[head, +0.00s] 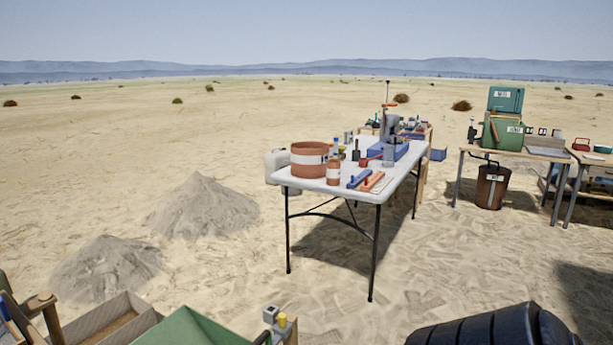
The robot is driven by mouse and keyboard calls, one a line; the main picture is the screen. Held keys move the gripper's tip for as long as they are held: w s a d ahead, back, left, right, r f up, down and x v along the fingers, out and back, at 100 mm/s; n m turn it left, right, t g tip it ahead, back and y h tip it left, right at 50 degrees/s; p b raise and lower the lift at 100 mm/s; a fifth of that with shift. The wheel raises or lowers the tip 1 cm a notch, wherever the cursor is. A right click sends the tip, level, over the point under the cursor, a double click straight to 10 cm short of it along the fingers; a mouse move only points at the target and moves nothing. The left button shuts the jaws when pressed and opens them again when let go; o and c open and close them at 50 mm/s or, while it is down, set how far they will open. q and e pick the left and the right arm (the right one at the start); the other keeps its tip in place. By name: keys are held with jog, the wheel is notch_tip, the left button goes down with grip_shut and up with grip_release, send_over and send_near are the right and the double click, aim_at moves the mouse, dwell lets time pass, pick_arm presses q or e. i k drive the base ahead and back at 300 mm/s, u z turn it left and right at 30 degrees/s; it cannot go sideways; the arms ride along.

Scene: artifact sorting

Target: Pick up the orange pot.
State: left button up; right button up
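A wide, round orange pot (309,167) with a pale patch on its side stands upright at the near left end of the white folding table (345,191).
A blue-handled tool (359,178) and an orange one (372,181) lie near the table's front edge. Sand piles (203,208) lie left. A dark ribbed object (470,330) is at bottom right. Open sand lies before the table.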

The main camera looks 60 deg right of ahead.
aim_at(333, 166)
jog(key=z, duration=2.2)
jog(key=i, duration=0.6)
jog(key=z, duration=0.15)
